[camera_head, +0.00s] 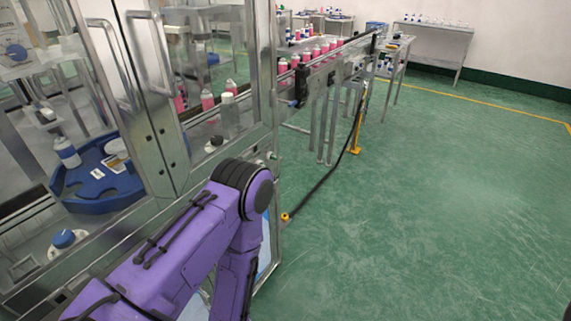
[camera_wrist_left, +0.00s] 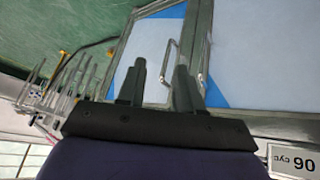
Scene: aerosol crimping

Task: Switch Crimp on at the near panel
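My left arm (camera_head: 175,245) is purple. It enters the head view from the lower left, bends at a dark joint and runs down out of the picture, so its gripper does not show there. In the left wrist view my left gripper (camera_wrist_left: 158,75) has two dark fingers standing apart with nothing between them. They point toward pale cabinet doors (camera_wrist_left: 252,55) with metal handles. A white label or display reading "90 cyc" (camera_wrist_left: 293,160) shows at the lower right of that view. I cannot make out a Crimp switch in either view. My right gripper is not in view.
A glass-doored metal machine (camera_head: 150,95) fills the left of the head view, with a blue tray (camera_head: 100,200) inside. A conveyor with pink bottles (camera_head: 316,52) runs back from it. A black cable (camera_head: 325,180) hangs to the floor. Green floor (camera_head: 430,200) is clear at right.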

